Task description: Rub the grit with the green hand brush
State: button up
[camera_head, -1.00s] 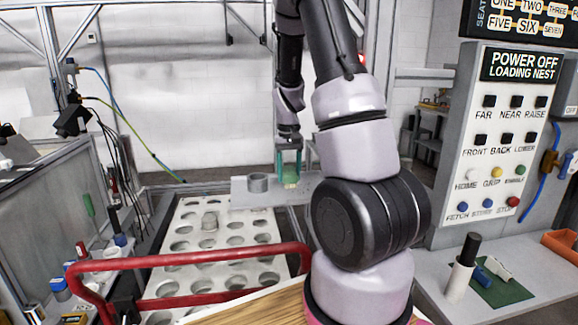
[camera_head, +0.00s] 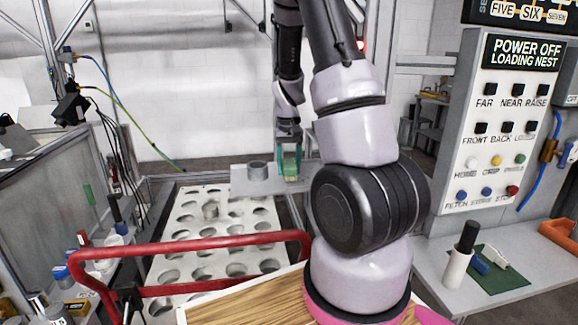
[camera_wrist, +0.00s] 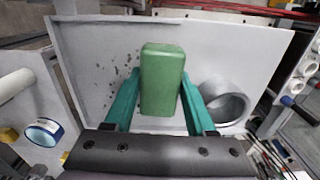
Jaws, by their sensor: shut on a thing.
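The green hand brush (camera_wrist: 162,78) is a green block held between the two teal fingers of my gripper (camera_wrist: 158,100) in the wrist view. In the head view my gripper (camera_head: 289,162) is shut on the brush (camera_head: 290,168) over the grey plate (camera_head: 245,184) at the back of the white holed tray. The grit (camera_wrist: 122,76) shows as dark specks on the plate, just left of the brush in the wrist view. Whether the brush touches the plate is hard to tell. The brush hides the surface under it.
A grey ring-like cup (camera_wrist: 226,100) stands on the plate right of the brush in the wrist view. A red rail (camera_head: 190,245) crosses in front of the white holed tray (camera_head: 180,236). A control panel (camera_head: 505,130) stands at right.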

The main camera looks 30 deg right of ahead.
jog(key=shift+f, duration=0.85)
jog(key=shift+d, duration=0.15)
